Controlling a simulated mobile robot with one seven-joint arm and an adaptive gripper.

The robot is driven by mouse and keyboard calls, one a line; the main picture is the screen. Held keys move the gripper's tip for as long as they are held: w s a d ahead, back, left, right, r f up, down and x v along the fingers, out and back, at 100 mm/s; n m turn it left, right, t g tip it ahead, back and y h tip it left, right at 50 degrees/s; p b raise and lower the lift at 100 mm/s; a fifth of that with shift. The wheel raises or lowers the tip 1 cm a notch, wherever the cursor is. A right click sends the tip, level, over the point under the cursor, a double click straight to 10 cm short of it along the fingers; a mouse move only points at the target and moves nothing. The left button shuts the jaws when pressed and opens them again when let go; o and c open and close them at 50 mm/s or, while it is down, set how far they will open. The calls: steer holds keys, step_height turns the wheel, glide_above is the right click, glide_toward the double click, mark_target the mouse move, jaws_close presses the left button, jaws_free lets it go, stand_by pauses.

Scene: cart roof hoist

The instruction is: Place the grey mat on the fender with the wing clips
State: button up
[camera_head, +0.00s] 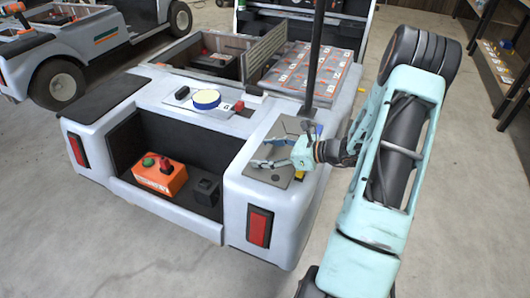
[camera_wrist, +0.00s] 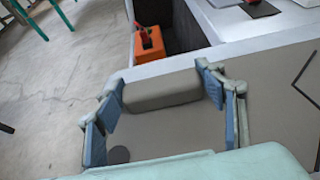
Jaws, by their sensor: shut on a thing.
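The grey mat (camera_head: 262,174) lies over the top of the right rear fender (camera_head: 236,187) of a white cart and looks flat there; I cannot tell whether it rests fully. In the wrist view the mat (camera_wrist: 190,130) fills the area under my gripper, with a dark round spot near its lower left. My gripper (camera_head: 272,152) is over the mat. I cannot make out wing clips. A black mat (camera_head: 110,98) lies on the left fender.
A black post (camera_head: 315,60) rises beside my gripper. A round blue-and-yellow item (camera_head: 206,99) sits on the cart's middle deck. The rear well holds an orange box (camera_head: 160,180) and a small black box (camera_head: 206,190). Another cart (camera_head: 75,50) stands at left.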

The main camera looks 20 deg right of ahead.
steer(key=shift+f, duration=0.15)
steer(key=o, duration=1.6)
steer(key=shift+s+f, duration=0.1)
steer(key=shift+f, duration=0.1)
steer(key=shift+r+p, duration=0.35)
steer(key=shift+r, duration=0.15)
steer(key=p+v, duration=0.2)
steer(key=v, duration=1)
steer(key=shift+r, duration=0.2)
